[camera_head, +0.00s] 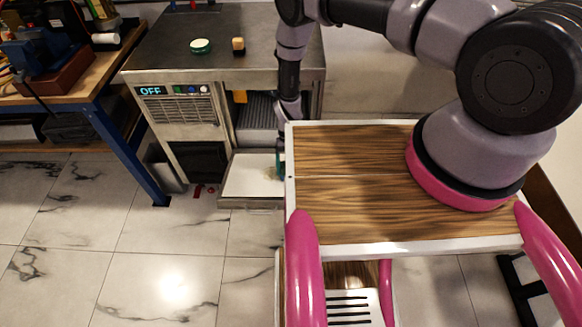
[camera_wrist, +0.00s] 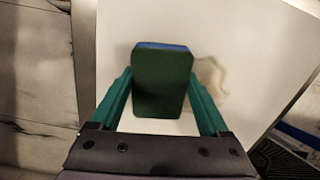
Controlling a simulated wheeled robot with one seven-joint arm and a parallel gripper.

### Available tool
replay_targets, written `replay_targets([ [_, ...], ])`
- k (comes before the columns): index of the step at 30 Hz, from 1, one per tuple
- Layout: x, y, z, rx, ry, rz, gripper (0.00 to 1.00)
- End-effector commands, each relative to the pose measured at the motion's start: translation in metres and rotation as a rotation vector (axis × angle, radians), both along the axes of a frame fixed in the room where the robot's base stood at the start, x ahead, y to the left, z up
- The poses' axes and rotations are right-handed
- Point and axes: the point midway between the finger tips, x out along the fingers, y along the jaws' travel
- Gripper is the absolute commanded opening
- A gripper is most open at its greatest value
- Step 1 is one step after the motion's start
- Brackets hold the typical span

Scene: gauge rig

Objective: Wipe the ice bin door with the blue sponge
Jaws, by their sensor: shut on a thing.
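The ice bin door (camera_head: 247,176) is folded down at the machine's front, with its white inner face up. In the wrist view the door (camera_wrist: 225,30) fills most of the picture, and a beige stain (camera_wrist: 212,78) shows on it, right of the sponge. My gripper (camera_wrist: 162,82) is shut on the sponge (camera_wrist: 162,88), which shows a dark green face and a blue edge. The sponge is over the door; whether it touches is unclear. In the head view my gripper (camera_head: 280,165) is at the door's right side, partly hidden by my own body.
The ice machine (camera_head: 180,115) has a lit OFF display (camera_head: 152,91). A green-and-white round item (camera_head: 200,46) and a small brown item (camera_head: 238,46) stand on its top. Tiled floor in front is clear.

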Motion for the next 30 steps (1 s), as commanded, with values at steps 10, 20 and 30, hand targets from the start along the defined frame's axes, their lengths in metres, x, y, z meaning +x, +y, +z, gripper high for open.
replay_targets([
  [10, 0.001, 0.027, 0.0, 0.0, 0.0, -0.001, 0.35],
  [20, 0.001, 0.046, -0.002, 0.001, -0.001, 0.002, 0.35],
  [30, 0.001, 0.067, -0.003, 0.0, 0.001, -0.001, 0.35],
])
